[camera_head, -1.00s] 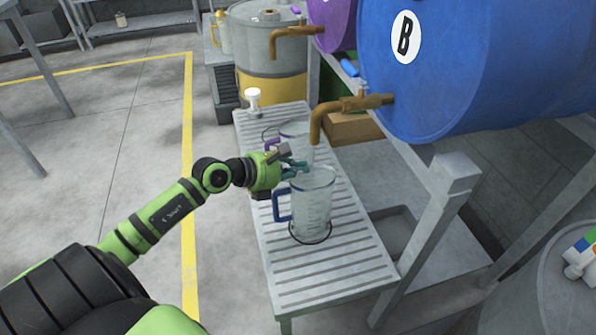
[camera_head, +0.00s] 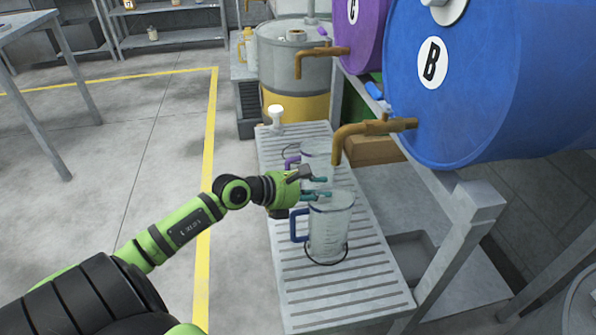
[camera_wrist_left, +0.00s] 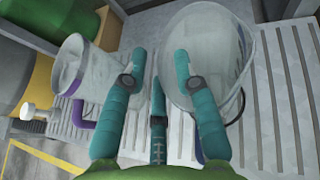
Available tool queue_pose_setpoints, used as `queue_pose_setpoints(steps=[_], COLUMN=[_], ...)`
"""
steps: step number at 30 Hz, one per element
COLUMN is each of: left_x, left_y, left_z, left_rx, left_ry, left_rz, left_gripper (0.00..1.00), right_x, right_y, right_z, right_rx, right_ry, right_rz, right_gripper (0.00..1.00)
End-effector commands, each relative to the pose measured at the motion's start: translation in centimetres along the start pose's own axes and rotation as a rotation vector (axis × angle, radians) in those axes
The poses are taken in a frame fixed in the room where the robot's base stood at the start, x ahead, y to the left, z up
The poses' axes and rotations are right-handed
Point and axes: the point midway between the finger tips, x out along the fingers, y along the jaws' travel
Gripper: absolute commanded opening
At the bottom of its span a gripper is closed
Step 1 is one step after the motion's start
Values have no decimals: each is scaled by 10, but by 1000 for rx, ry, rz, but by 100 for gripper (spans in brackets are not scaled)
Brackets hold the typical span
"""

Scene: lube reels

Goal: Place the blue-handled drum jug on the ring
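The clear jug with the blue handle (camera_head: 331,226) stands upright on the slatted bench, on or within a dark ring (camera_head: 326,261); its base appears inside the ring outline. Its blue handle (camera_head: 299,226) points left. My left gripper (camera_head: 318,187) is open beside the jug's rim, on its far left side, with nothing between the fingers. In the left wrist view the open teal fingers (camera_wrist_left: 155,70) show between two jugs, the right finger overlapping the large clear jug (camera_wrist_left: 218,60). My right gripper is not in view.
A purple-handled clear jug (camera_head: 315,160) stands farther back on the slatted bench (camera_head: 345,300), near another ring. A brass tap (camera_head: 370,128) from blue drum B (camera_head: 480,80) hangs over the bench. A white-topped item (camera_head: 276,115) stands at the far corner.

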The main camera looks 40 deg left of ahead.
Motion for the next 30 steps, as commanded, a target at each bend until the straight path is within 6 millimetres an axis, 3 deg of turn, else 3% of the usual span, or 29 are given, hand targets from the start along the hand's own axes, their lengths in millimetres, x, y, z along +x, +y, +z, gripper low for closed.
queue_pose_setpoints(steps=[18, 24, 30], left_x=[-98, -115, -118], left_y=[0, 0, 0], left_z=[-1, 0, 0], left_rx=[0, 0, 2], left_ry=[4, 2, 1], left_rz=[1, 0, 0], left_gripper=[30, 30, 30], right_x=[31, 36, 37], right_y=[-2, -2, -2], right_z=[22, 26, 27], right_rx=[-4, -5, -5], right_ry=[-32, -37, -37], right_rz=[-3, -4, -4], right_gripper=[40, 40, 40])
